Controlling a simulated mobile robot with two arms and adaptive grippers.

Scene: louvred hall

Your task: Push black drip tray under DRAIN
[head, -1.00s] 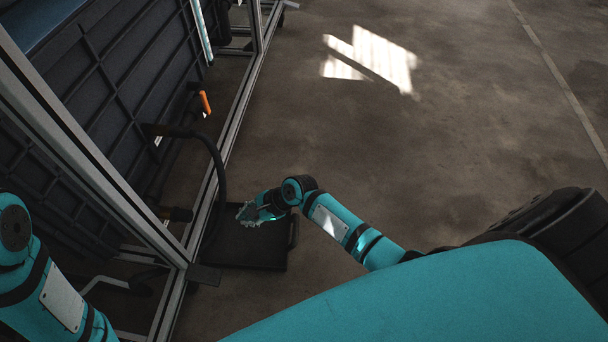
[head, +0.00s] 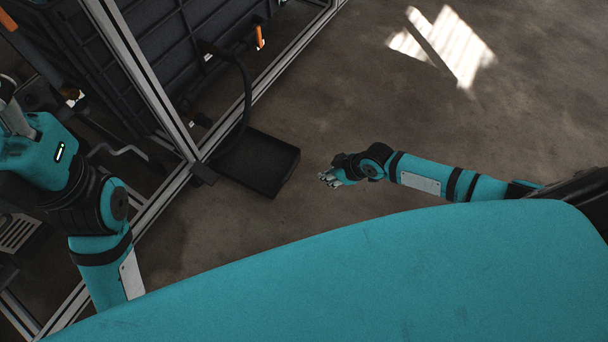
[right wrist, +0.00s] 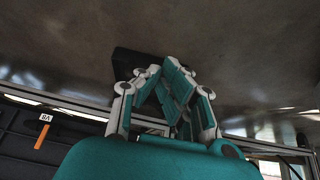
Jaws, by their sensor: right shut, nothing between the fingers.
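The black drip tray (head: 268,167) lies flat on the floor in the head view. Its left part reaches the silver frame rail, and a black hose (head: 245,100) curves down to that side. My right gripper (head: 328,178) is shut and empty, low over the floor just right of the tray, with a gap between them. In the right wrist view the shut fingers (right wrist: 172,70) partly cover a dark shape that looks like the tray (right wrist: 124,61). No DRAIN label is readable in the head view. My left gripper (head: 12,112) is at the left edge, its fingers partly cut off.
A silver frame (head: 150,75) with a black ribbed tank (head: 135,35) stands left of the tray. An orange handle (head: 260,37) sticks out of it. A bent grey pipe (head: 118,150) is near my left arm. The floor (head: 340,105) to the right is clear.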

